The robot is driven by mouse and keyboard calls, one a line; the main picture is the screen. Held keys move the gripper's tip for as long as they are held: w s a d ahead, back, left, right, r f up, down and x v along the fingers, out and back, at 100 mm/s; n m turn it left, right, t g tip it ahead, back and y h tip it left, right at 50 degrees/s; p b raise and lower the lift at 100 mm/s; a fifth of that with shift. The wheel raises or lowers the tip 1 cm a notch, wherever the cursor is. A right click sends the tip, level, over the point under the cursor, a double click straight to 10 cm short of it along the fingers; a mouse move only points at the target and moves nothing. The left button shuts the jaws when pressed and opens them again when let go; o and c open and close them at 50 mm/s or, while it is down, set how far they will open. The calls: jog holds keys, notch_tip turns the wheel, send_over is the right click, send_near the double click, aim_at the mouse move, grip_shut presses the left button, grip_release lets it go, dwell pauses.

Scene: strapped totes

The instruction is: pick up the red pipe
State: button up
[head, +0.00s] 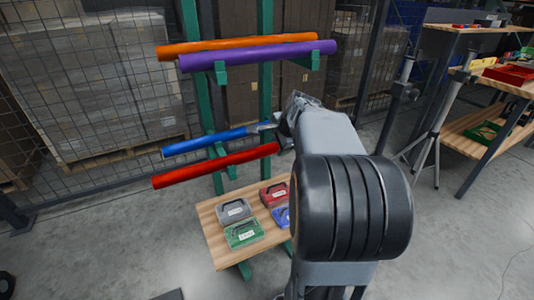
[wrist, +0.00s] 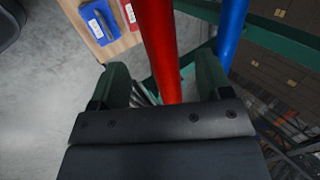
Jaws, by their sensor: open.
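The red pipe (head: 215,166) lies on the lower arms of a green rack in the head view, tilted up to the right. Its right end is hidden by or close to my arm. In the wrist view the red pipe (wrist: 160,50) runs down between the two green fingers of my gripper (wrist: 162,78). The fingers are apart, with gaps on both sides of the pipe. I cannot tell how deep the pipe sits between them. In the head view my gripper (head: 284,121) is mostly hidden behind my arm.
A blue pipe (head: 217,140) lies close behind the red one; it also shows in the wrist view (wrist: 231,28). Orange (head: 240,46) and purple (head: 258,56) pipes rest higher on the green rack (head: 265,90). Below is a wooden shelf (head: 215,225) with several small cases.

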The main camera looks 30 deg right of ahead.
aim_at(275, 145)
jog(key=shift+b+x, duration=1.45)
jog(key=shift+x, duration=1.25)
jog(key=shift+c, duration=0.4)
jog(key=c, duration=1.2)
jog(key=shift+r, duration=0.1)
grip_shut()
jog(key=shift+r, duration=0.15)
